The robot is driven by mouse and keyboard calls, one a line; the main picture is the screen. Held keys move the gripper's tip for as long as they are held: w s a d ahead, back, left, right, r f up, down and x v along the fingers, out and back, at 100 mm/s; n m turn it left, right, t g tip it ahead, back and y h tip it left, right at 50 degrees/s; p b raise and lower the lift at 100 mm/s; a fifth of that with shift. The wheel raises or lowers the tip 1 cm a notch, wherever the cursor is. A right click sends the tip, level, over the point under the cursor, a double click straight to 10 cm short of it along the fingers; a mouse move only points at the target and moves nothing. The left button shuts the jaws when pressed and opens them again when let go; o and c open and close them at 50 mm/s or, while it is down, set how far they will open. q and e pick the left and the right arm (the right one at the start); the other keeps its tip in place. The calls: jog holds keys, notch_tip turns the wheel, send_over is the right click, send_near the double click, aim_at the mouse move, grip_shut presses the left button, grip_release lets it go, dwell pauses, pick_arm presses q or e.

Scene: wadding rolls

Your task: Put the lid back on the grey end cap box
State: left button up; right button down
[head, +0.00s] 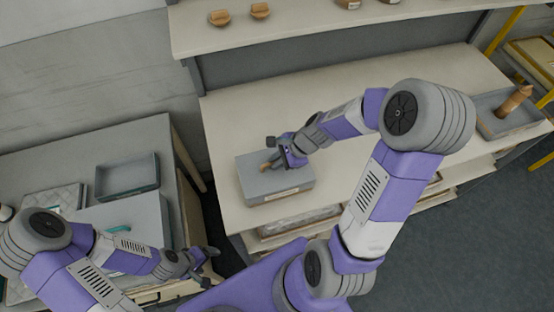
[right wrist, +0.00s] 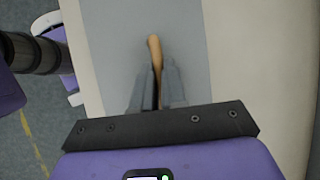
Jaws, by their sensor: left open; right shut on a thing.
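The grey end cap box (head: 289,191) stands near the front edge of the pale bench, with a light label on its front. Its flat grey lid (head: 250,163) lies over the top, and a wooden handle (head: 265,167) sticks up from it. My right gripper (head: 281,160) is shut on this handle. In the right wrist view the handle (right wrist: 154,48) runs out between the fingers, over the grey lid (right wrist: 185,45). Whether the lid is fully seated, I cannot tell. My left gripper (head: 212,264) is open and empty, away from the box at the lower left.
A grey tray (head: 487,103) holding a wooden piece stands at the bench's right end. A shelf (head: 330,27) with small wooden pieces runs above the bench. On the left table is an empty dark green-grey tray (head: 126,188). The bench around the box's right and back is clear.

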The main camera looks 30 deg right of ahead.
jog(key=c, duration=1.1)
grip_release()
jog(key=shift+o, duration=0.4)
jog(key=o, duration=0.4)
jog(key=shift+r, duration=0.15)
jog(key=shift+r+p, duration=3.35)
jog(key=shift+r, duration=0.05)
grip_shut()
